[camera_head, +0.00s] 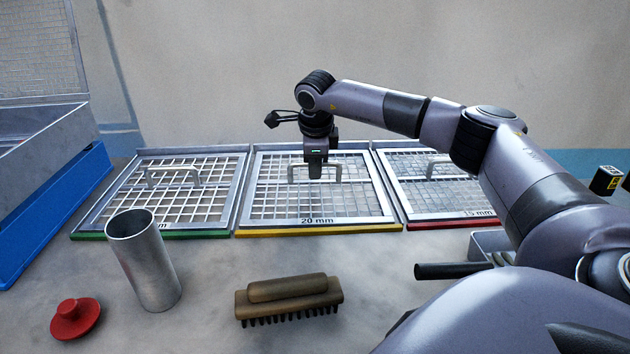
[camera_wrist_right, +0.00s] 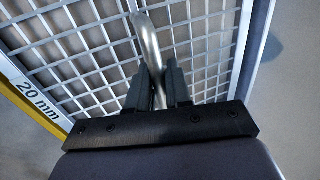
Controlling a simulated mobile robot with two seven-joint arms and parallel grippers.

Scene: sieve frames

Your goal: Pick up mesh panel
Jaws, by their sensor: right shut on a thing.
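Three mesh panels lie side by side, each with a metal frame and an arched handle. The middle mesh panel (camera_head: 275,203) has a yellow front edge marked 20 mm. The left panel (camera_head: 120,205) has a green edge and the right panel (camera_head: 455,205) a red edge marked 15 mm. My right gripper (camera_head: 315,172) is over the middle panel, shut on its handle (camera_head: 291,174). In the right wrist view the fingers (camera_wrist_right: 160,95) close around the handle bar (camera_wrist_right: 147,42). The panel appears to lie flat in its place. My left gripper is not in view.
A metal cylinder (camera_head: 145,262), a red knobbed lid (camera_head: 76,318) and a brown brush (camera_head: 289,297) are on the grey table in front. A blue tray (camera_head: 50,215) with a grey metal box (camera_head: 50,135) is at the left. A black handle (camera_head: 452,270) lies at the right.

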